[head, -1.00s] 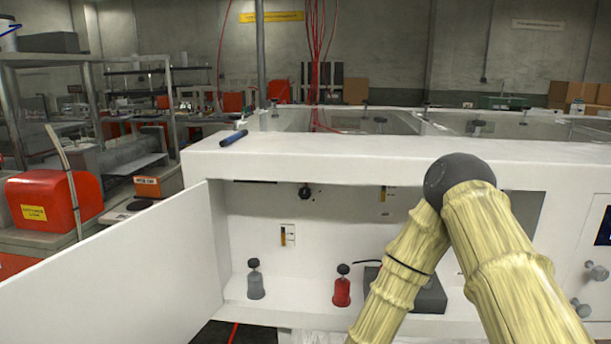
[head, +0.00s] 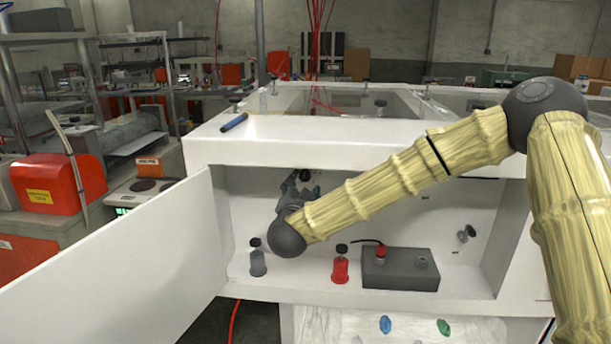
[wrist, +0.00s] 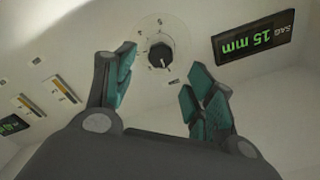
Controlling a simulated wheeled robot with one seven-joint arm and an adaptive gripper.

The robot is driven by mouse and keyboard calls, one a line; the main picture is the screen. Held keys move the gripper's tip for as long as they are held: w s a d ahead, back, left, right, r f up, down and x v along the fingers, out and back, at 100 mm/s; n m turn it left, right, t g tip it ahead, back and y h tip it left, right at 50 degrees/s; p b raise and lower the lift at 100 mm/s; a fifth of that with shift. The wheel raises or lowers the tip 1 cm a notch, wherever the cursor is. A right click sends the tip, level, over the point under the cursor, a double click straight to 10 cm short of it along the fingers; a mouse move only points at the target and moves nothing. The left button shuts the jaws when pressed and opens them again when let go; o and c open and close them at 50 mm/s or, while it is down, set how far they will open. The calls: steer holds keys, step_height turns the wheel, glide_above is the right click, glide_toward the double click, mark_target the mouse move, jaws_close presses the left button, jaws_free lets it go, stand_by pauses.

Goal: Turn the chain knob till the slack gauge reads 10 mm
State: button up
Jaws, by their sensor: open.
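The knob (wrist: 160,53) is round and black on a dial with marks, set in the white cabinet's back wall. In the wrist view it shows between and just beyond the fingertips of my gripper (wrist: 160,68). My gripper is open, a finger either side of the knob; I cannot tell whether either touches it. A digital gauge (wrist: 255,38) labelled SAG shows upside down at the upper right and reads 15 mm. In the head view my gripper (head: 303,190) reaches into the cabinet at the knob (head: 304,175), partly hidden by my wrist.
Below my wrist stand a grey canister (head: 258,262), a red canister (head: 340,268) and a dark box (head: 400,272). The open cabinet door (head: 120,260) spreads left. Orange-barred scales (wrist: 45,98) and another small green display (wrist: 13,125) sit left in the wrist view.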

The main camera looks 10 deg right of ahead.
mark_target(305, 177)
steer(key=x, duration=0.8)
steer(key=shift+w+d+p, duration=0.15)
steer(key=shift+w+p, duration=0.05)
steer(key=shift+p, duration=0.1)
steer(key=shift+f, duration=0.1)
steer(key=c, duration=1)
